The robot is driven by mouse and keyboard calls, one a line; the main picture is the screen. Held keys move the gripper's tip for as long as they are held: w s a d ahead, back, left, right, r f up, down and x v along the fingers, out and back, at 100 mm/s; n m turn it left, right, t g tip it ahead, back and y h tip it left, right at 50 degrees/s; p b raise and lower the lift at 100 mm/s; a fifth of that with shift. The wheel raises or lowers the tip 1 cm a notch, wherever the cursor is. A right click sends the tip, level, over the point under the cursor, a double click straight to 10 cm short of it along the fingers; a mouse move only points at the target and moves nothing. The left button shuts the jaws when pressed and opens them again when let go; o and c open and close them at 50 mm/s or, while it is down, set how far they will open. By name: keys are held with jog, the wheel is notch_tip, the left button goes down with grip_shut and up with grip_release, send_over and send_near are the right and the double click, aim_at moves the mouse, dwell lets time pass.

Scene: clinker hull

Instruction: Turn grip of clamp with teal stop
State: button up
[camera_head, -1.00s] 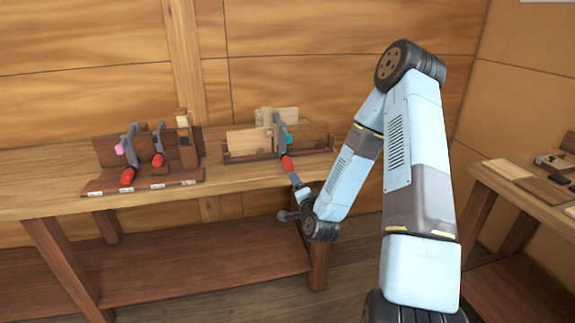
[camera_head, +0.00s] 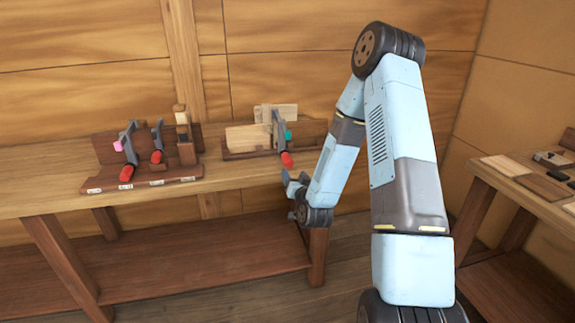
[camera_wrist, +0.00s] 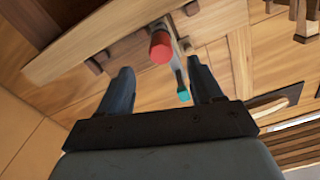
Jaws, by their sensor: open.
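The clamp with the teal stop (camera_head: 288,134) stands at the wooden rack on the bench, with its red grip (camera_head: 287,160) pointing toward me. In the wrist view the red grip (camera_wrist: 161,47) lies ahead of my gripper, between and beyond the fingertips, and the teal stop (camera_wrist: 183,95) shows below it. My gripper (camera_head: 291,181) is open and empty just in front of the bench edge, below the red grip. Its two fingers also show in the wrist view (camera_wrist: 163,75), apart from the clamp as far as I can tell.
Another rack (camera_head: 150,182) at the left of the bench holds two red-gripped clamps, one with a pink stop (camera_head: 118,146). A second bench (camera_head: 520,200) with flat boards stands at the right. The bench front edge (camera_head: 230,183) is close to my gripper.

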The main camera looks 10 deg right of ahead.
aim_at(289, 166)
jog(key=w, duration=0.9)
jog(key=shift+w, duration=0.15)
jog(key=shift+c, duration=0.2)
jog(key=c, duration=1)
jog(key=shift+m, duration=0.4)
jog(key=m, duration=0.3)
jog(key=shift+m, duration=2.3)
jog(key=shift+a, duration=0.1)
